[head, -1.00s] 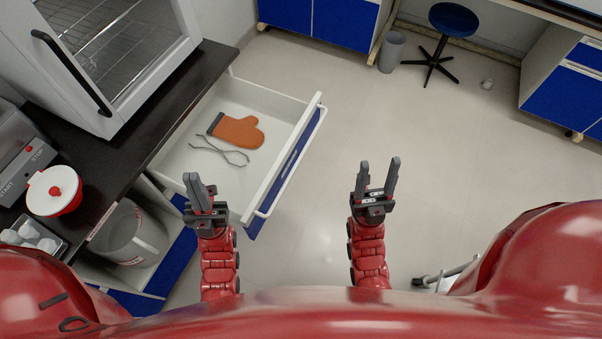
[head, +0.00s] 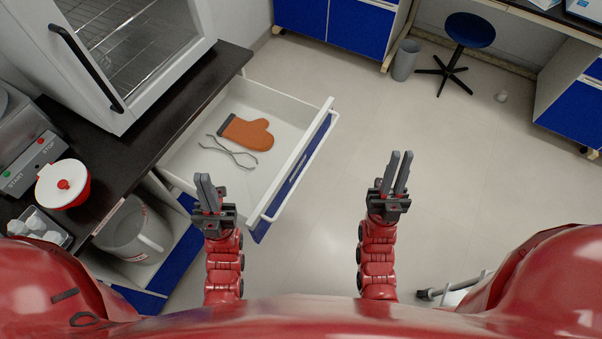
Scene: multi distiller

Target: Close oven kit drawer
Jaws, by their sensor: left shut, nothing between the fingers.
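The oven kit drawer (head: 321,104) is pulled out from under the dark counter, below the oven. It is white inside with a blue front and a pale bar handle (head: 302,170). An orange oven mitt (head: 249,135) and metal tongs (head: 232,152) lie in it. My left gripper (head: 206,188) is shut and empty. In the picture it is at the drawer's near corner, left of the handle; I cannot tell whether it touches the drawer. My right gripper (head: 397,172) is open and empty, over the floor to the right of the drawer front, apart from it.
The oven (head: 130,60) stands on the counter (head: 128,160). A red and white lidded pot (head: 62,184) is at left. A grey bucket (head: 132,232) sits in an open compartment below. A stool (head: 468,32) and bin (head: 406,60) stand at the back.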

